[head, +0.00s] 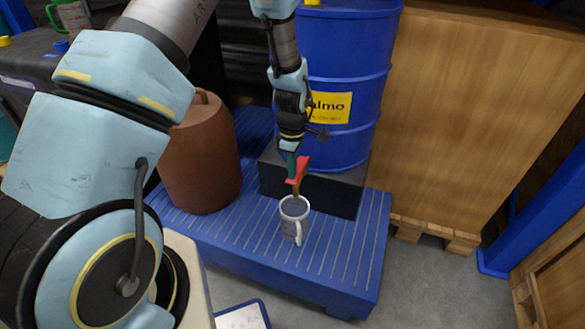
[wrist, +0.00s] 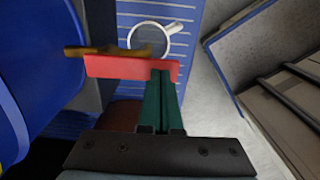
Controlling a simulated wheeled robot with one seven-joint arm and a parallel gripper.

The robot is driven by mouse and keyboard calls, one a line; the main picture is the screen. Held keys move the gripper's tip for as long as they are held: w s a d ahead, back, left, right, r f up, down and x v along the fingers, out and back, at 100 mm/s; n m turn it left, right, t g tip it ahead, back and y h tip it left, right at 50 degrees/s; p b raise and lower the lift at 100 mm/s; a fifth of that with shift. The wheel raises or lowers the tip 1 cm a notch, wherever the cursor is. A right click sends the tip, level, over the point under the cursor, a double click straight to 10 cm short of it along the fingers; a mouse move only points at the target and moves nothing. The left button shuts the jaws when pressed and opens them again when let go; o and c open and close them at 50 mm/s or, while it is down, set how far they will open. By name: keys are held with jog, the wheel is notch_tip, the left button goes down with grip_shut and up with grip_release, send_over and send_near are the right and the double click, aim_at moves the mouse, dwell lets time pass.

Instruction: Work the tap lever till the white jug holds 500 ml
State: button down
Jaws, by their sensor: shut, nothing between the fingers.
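The white jug (head: 287,224) stands upright on the blue slatted platform below the tap. In the wrist view its round rim (wrist: 137,30) and handle (wrist: 172,29) show from above. Its inside looks grey; I cannot read a level. The red tap lever (head: 302,166) is in front of the blue drum, and in the wrist view it lies crosswise (wrist: 115,67) over the brass tap (wrist: 95,50). My gripper (head: 292,172) is shut and empty, its green fingers (wrist: 162,85) together at the lever's right end in the wrist view. The tips seem to meet the lever; contact is unclear.
The blue drum (head: 345,60) with a yellow label rests on a dark block (head: 335,190). A brown canister (head: 203,160) stands left on the blue platform (head: 345,265). A large wooden crate (head: 470,120) is to the right. The platform's front right is clear.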

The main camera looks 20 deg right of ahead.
aim_at(291, 181)
jog(key=f, duration=0.3)
jog(key=shift+s+a+b, duration=0.3)
jog(key=shift+b, duration=0.05)
jog(key=shift+s+a+f, duration=0.15)
jog(key=shift+s+f, duration=0.05)
dwell(0.8)
jog(key=shift+w, duration=0.15)
dwell(6.2)
